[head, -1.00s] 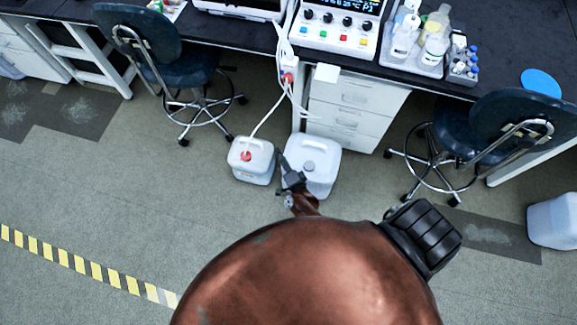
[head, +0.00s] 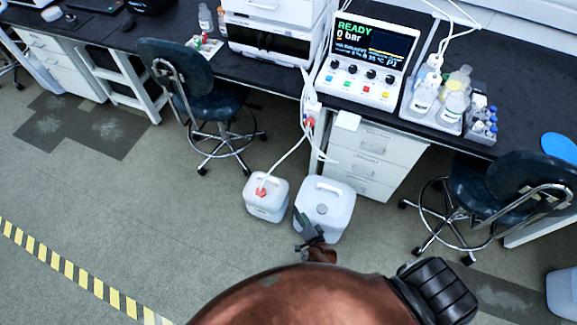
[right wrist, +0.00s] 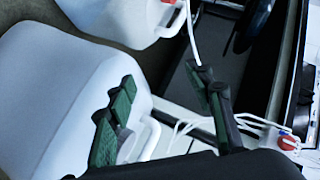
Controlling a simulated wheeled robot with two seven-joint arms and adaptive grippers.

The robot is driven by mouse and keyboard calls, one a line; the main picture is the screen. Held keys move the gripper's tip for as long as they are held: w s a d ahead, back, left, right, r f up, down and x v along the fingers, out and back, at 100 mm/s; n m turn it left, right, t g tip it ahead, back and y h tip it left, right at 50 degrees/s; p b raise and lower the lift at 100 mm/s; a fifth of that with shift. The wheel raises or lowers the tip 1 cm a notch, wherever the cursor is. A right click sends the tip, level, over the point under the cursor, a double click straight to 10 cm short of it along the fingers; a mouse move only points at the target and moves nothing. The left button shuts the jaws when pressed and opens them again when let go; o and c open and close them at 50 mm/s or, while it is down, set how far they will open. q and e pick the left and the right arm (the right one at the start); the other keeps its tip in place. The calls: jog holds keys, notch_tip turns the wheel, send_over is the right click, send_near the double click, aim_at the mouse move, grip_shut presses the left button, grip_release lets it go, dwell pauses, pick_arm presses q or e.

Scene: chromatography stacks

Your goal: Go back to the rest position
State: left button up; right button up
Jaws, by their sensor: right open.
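My right gripper (head: 310,230) is low in the head view, at the near left edge of a white jug with a grey cap (head: 335,205). In the right wrist view, its green-padded fingers (right wrist: 165,105) are wide apart with nothing held between them. A large white jug (right wrist: 45,95) lies close beside the left finger; contact cannot be told. My left gripper is not in view.
A smaller jug with a red cap and tube (head: 266,208) stands left of the larger jug. A drawer unit (head: 375,160) is behind. Wheeled chairs (head: 200,90) (head: 505,195) stand at both sides. The floor at left is clear up to a striped tape (head: 85,275).

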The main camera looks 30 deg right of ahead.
jog(key=s+d+f+n+g+y+p, duration=0.1)
jog(key=s+f+n+g+p, duration=0.45)
jog(key=s, duration=1.15)
jog(key=s+d+f+n+g+y+p, duration=0.1)
jog(key=s+f+n+g, duration=0.3)
jog(key=s+f, duration=0.85)
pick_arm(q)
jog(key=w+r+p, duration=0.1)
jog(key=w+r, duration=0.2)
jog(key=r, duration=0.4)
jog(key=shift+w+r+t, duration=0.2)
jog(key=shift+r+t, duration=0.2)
pick_arm(e)
jog(key=s+d+r+n+g, duration=0.1)
jog(key=s, duration=0.6)
jog(key=s+d+r+n+g, duration=0.1)
jog(key=s+n, duration=0.1)
jog(key=s, duration=0.5)
jog(key=s+d+r+n+g+h, duration=0.1)
jog(key=s+n, duration=0.1)
jog(key=s, duration=0.6)
jog(key=shift+d+r, duration=0.15)
jog(key=shift+g, duration=0.25)
